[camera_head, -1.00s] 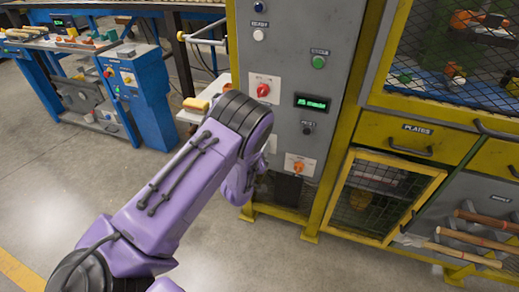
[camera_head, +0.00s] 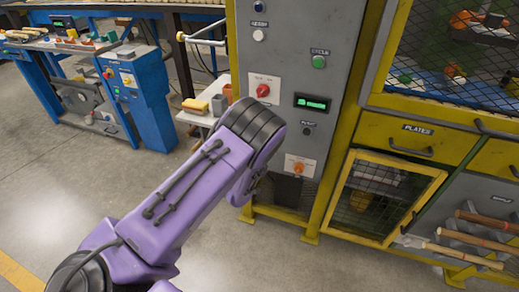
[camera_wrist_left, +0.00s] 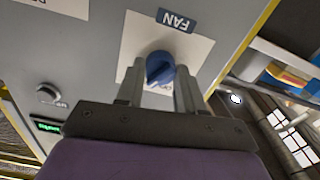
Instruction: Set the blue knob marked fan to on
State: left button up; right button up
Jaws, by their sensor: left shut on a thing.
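The blue knob (camera_wrist_left: 159,67) sits on a white plate (camera_wrist_left: 195,50) under a dark label reading FAN, in the left wrist view. My left gripper (camera_wrist_left: 158,78) has one finger on each side of the knob and is shut on it. The lower markings of the plate are mostly hidden by the fingers, and I cannot read the knob's setting. In the head view my purple left arm (camera_head: 190,190) reaches to the grey panel (camera_head: 290,60) and hides the knob and the gripper. My right gripper is not in view.
The panel also carries a red knob (camera_head: 263,90), a green button (camera_head: 319,62), a lit green display (camera_head: 312,102) and an orange knob (camera_head: 298,168). A yellow-framed mesh door (camera_head: 385,195) is to the right. The floor in front is clear.

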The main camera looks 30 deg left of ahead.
pick_arm(q)
jog(key=o, duration=1)
jog(key=shift+o, duration=0.2)
jog(key=v, duration=1)
jog(key=shift+s, duration=0.25)
jog(key=shift+d, duration=0.15)
